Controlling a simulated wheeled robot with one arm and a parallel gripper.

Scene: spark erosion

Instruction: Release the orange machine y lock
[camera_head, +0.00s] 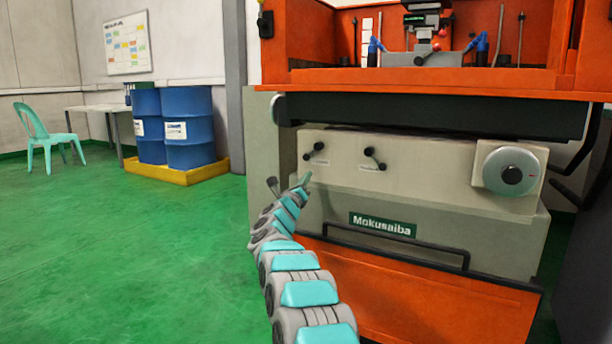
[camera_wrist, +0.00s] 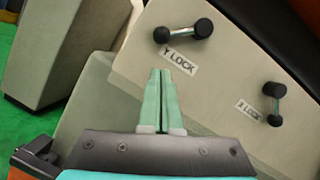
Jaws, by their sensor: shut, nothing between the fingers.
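The orange machine (camera_head: 420,310) stands at the right in the head view, with a beige front panel (camera_head: 430,165). The Y lock lever (camera_head: 315,151), a short bar with black knobs, is on the panel's left part. In the wrist view the Y lock lever (camera_wrist: 184,32) lies at the top, tilted, above its "Y LOCK" label (camera_wrist: 178,62). My gripper (camera_wrist: 160,72) is shut and empty, its green fingertips just below the label and apart from the lever. In the head view my gripper (camera_head: 304,180) is below and left of the lever.
The X lock lever (camera_wrist: 274,104) is to the right in the wrist view; it also shows in the head view (camera_head: 375,158). A round handwheel (camera_head: 511,171) is farther right. A black rail (camera_head: 430,115) runs above the panel. Blue drums (camera_head: 188,128) stand left; green floor is open.

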